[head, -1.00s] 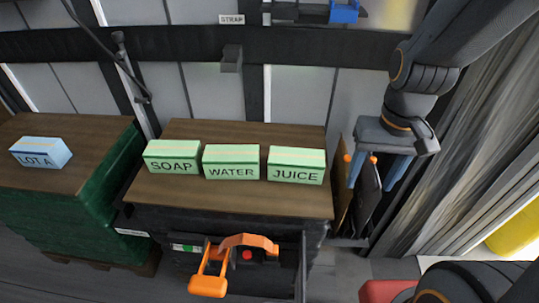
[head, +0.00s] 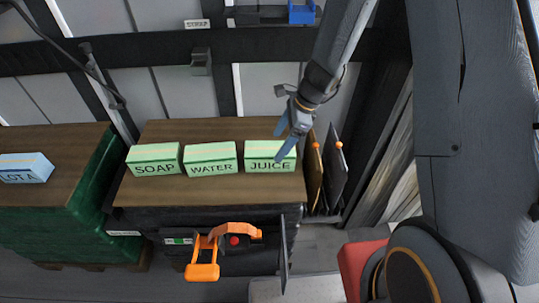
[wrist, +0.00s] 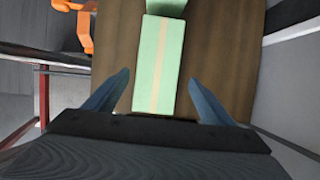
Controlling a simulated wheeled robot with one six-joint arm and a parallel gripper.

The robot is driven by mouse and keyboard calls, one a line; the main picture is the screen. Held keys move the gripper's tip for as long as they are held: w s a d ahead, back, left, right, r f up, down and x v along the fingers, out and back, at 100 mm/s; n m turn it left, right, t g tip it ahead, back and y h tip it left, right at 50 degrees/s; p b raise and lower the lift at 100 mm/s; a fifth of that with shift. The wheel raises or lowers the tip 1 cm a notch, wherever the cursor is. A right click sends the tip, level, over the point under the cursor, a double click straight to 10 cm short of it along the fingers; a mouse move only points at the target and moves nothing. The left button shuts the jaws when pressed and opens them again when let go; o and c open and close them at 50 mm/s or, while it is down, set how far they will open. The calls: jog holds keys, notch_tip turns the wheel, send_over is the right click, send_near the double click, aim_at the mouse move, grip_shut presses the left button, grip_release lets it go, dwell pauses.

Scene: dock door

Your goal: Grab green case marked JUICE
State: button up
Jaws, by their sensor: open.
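The green case marked JUICE (head: 270,157) stands on the brown top of the dark cabinet, at the right end of a row of three green cases. In the wrist view a green case (wrist: 159,62) with a pale stripe lies between and ahead of my fingertips. My gripper (head: 287,132) is open and appears just above the right end of the JUICE case. In the wrist view my gripper (wrist: 164,95) has one blue finger on each side of the case's near end, with gaps on both sides. Nothing is held.
The WATER case (head: 211,158) and SOAP case (head: 154,159) stand left of JUICE. An orange handle (head: 203,258) sticks out at the cabinet's front. Dark panels with orange knobs (head: 338,145) stand right of the cabinet. A blue case (head: 25,168) lies on the left stack.

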aim_at(274, 148)
jog(key=shift+x, duration=0.85)
jog(key=a+f, duration=0.1)
jog(key=a+f+p, duration=0.1)
jog(key=f, duration=0.1)
jog(key=shift+s+a+f, duration=0.1)
jog(key=shift+s+a, duration=0.05)
jog(key=shift+s, duration=0.05)
jog(key=shift+a+f, duration=0.2)
jog(key=shift+f, duration=0.4)
jog(key=c, duration=1.8)
jog(key=shift+w, duration=0.1)
jog(key=shift+c, duration=0.8)
jog(key=shift+r, duration=0.2)
